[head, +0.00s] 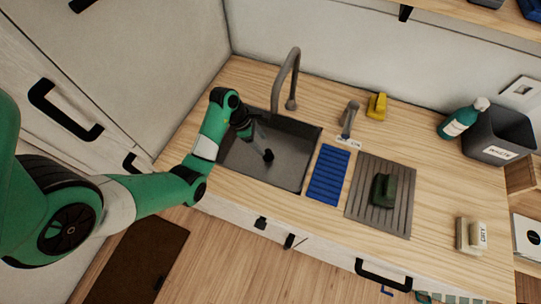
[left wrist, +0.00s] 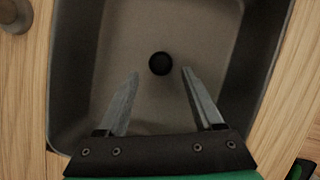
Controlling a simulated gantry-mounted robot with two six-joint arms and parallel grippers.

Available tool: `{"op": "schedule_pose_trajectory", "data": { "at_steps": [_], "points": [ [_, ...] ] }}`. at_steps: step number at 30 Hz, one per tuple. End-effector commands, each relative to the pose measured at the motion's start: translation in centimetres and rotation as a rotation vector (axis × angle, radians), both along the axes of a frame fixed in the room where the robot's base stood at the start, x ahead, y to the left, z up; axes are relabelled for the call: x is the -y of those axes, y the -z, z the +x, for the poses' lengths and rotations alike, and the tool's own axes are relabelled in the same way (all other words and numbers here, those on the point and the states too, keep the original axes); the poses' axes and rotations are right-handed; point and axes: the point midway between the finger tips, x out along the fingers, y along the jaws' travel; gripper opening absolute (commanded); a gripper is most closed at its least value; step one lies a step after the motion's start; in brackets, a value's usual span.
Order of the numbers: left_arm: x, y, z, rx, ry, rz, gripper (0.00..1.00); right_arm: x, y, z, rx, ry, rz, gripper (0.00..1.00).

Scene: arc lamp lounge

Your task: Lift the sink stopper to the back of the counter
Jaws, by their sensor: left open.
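The sink stopper (head: 268,155) is a small dark round thing on the floor of the grey sink (head: 230,160). In the left wrist view the stopper (left wrist: 160,63) shows as a black disc on the sink (left wrist: 205,25) floor. My left gripper (head: 257,142) reaches down over the sink. In the left wrist view its fingers (left wrist: 159,74) are spread apart and empty, with the stopper just beyond and between their tips. I cannot tell the exact height above it. The back of the wooden counter (head: 330,101) lies along the wall. My right gripper is not in view.
The tall faucet (head: 294,75) stands behind the sink. A smaller tap (head: 349,118) and a yellow object (head: 377,106) stand to its right. A blue mat (head: 328,174), a ribbed drainboard (head: 400,200) with a green object, a teal bottle (head: 460,122) and a dark bin (head: 498,135) are further right.

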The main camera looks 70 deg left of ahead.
Motion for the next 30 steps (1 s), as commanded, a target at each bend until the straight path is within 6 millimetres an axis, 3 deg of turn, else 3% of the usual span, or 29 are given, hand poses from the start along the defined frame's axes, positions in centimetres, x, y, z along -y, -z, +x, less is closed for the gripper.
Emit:
{"op": "schedule_pose_trajectory", "data": {
  "at_steps": [1,3,9,18,26,30],
  "points": [
    [0.2,1.2,0.3,-0.002,0.002,-0.002,0.68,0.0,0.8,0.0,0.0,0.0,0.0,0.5],
    [0.3,1.8,0.6,0.0,0.001,0.0,0.68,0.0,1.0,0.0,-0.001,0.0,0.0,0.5],
    [0.4,2.3,0.8,0.001,0.0,0.0,0.68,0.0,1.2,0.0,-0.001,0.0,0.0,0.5],
    [1.0,6.8,2.0,0.001,0.002,-0.001,0.68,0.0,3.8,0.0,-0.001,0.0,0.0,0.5],
    [1.0,6.8,2.2,0.002,0.0,0.002,0.68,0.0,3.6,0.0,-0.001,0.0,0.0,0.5],
    [1.0,6.8,2.1,0.001,0.001,0.001,0.43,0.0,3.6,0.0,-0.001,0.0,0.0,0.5]
  ]
}}
